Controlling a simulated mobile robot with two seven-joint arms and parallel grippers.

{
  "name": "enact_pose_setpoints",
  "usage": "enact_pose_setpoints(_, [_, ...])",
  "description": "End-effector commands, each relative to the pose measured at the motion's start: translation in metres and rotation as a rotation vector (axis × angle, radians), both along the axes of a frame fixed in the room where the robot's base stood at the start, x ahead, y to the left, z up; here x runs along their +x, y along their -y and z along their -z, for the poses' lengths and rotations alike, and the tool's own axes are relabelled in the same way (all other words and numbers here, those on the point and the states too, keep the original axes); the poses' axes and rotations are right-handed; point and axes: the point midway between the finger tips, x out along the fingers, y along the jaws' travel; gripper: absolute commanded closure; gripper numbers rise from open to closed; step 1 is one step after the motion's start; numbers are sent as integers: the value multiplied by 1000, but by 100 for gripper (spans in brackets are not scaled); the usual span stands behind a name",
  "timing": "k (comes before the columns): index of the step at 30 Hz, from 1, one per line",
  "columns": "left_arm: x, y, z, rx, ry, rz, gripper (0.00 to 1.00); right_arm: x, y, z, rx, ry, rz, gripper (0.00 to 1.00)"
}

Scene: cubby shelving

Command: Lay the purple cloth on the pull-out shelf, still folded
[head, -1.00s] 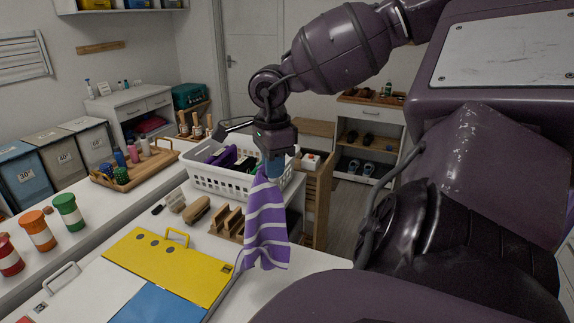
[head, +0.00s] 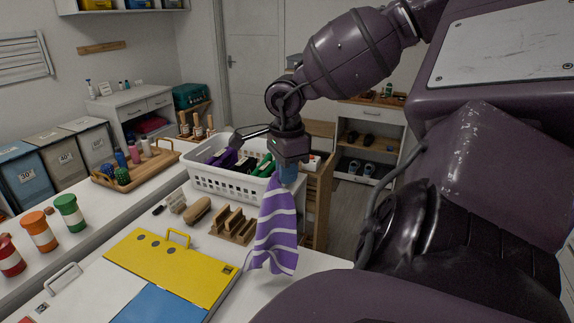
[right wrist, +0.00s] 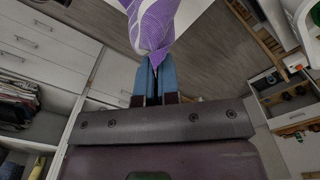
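The purple cloth (head: 275,230) with white stripes hangs down from my right gripper (head: 288,172), above the right part of the white worktop. It is gathered at the top and spreads lower down. In the right wrist view the blue fingers (right wrist: 154,82) are closed on the gathered cloth (right wrist: 152,28). I cannot tell for sure which surface is the pull-out shelf; a yellow panel with a handle (head: 170,265) lies at the front, left of the cloth, beside a blue panel (head: 160,303). My left gripper is not seen.
A white basket (head: 228,181) with several items stands behind the cloth. A brown brush (head: 197,210) and a slotted wooden rack (head: 233,226) lie between basket and yellow panel. Several lidded jars (head: 69,213) stand at left. A wooden tray (head: 135,166) holds bottles.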

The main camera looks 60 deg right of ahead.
Motion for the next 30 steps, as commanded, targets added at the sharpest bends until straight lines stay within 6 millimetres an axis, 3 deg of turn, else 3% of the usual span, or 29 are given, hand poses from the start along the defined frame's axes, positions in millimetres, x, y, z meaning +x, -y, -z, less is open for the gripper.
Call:
enact_pose_setpoints(11, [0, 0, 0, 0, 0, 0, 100, 6, 8, 1, 1, 2, -41, 100])
enact_pose_setpoints(30, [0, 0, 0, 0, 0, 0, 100, 49, 77, 7, 1, 2, -428, 100])
